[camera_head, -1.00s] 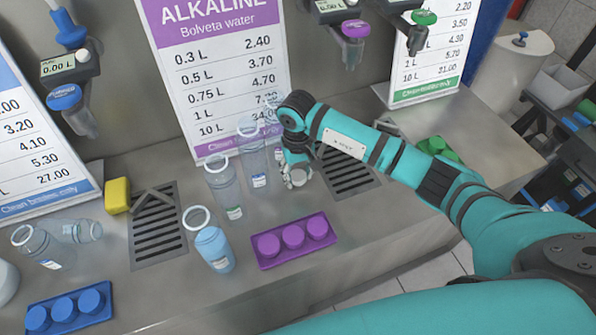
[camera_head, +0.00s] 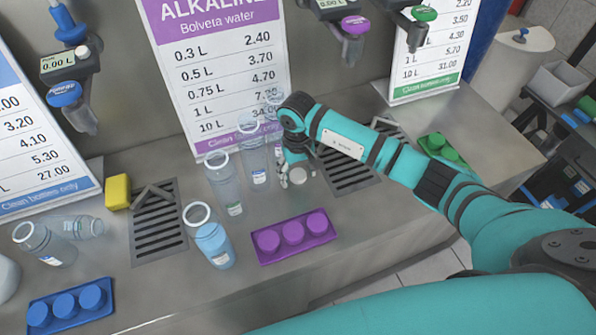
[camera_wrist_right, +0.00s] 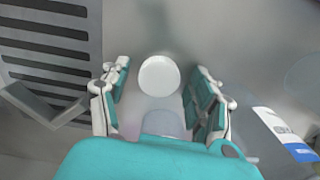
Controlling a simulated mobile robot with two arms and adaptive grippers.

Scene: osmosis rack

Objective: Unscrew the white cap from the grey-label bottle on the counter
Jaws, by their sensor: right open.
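A round white cap (camera_head: 298,173) shows at my right gripper (camera_head: 291,174) on the counter (camera_head: 365,220), beside the dark drain grate. In the right wrist view the white cap (camera_wrist_right: 158,76) lies between the two spread fingers of my right gripper (camera_wrist_right: 160,95), with a gap on both sides. A clear bottle shape shows faintly below the cap; its body is mostly hidden and I cannot read a grey label. My left gripper is out of view.
Clear open bottles (camera_head: 224,182) stand just left of the gripper. A purple tray (camera_head: 262,257) with purple caps lies in front, a green tray (camera_head: 440,150) to the right.

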